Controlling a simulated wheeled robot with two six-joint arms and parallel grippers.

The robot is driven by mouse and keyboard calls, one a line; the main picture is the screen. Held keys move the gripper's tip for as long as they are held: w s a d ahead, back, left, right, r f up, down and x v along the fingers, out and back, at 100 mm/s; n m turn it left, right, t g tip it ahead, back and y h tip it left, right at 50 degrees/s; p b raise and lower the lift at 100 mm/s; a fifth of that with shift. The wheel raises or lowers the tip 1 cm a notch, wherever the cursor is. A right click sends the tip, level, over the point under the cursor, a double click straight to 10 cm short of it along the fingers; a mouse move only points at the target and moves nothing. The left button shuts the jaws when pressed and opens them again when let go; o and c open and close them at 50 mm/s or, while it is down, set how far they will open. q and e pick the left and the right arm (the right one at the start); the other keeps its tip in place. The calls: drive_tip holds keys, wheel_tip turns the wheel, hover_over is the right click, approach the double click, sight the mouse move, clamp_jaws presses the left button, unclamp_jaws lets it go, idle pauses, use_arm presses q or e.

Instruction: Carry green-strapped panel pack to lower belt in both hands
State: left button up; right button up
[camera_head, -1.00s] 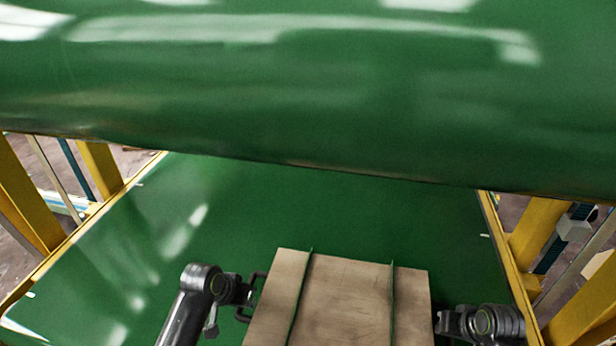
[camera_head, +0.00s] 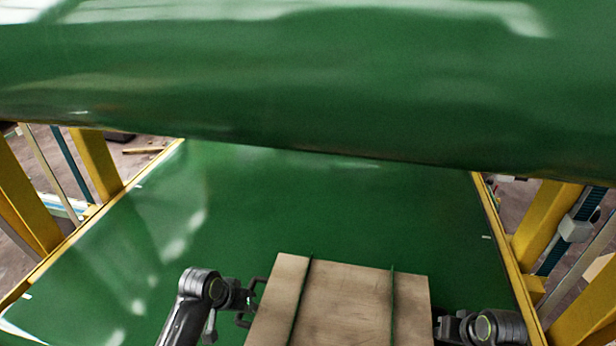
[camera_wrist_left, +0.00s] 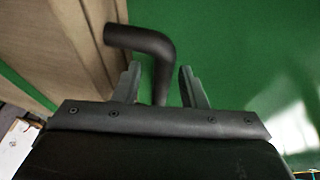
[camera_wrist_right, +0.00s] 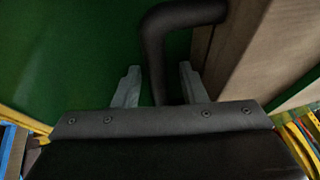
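The panel pack (camera_head: 345,305), pale wooden boards with two thin green straps, is at the bottom centre of the head view, above the green lower belt (camera_head: 330,220). My left gripper (camera_head: 248,300) is at its left side, with its fingers on either side of a dark bent handle (camera_wrist_left: 150,45). My right gripper (camera_head: 440,325) is at its right side, with its fingers flanking the other handle (camera_wrist_right: 155,50). Slim gaps show beside the handles in the wrist views, but the pack travels with both grippers. The pack's near edge is cut off.
A large green upper belt (camera_head: 300,90) spans the top of the head view, overhanging the lower belt. Yellow frame posts (camera_head: 97,165) (camera_head: 545,225) stand on both sides. The visible lower belt beyond the pack is clear.

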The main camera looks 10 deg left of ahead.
drive_tip(key=shift+s+d+r, duration=0.1)
drive_tip(key=shift+s+r, duration=0.1)
drive_tip(key=shift+r, duration=0.25)
use_arm(q)
drive_tip(key=v, duration=1.1)
drive_tip(key=shift+s+r, duration=0.2)
drive_tip(key=shift+r, duration=0.05)
use_arm(e)
drive_tip(key=v, duration=1.1)
use_arm(q)
drive_tip(key=shift+a, duration=0.1)
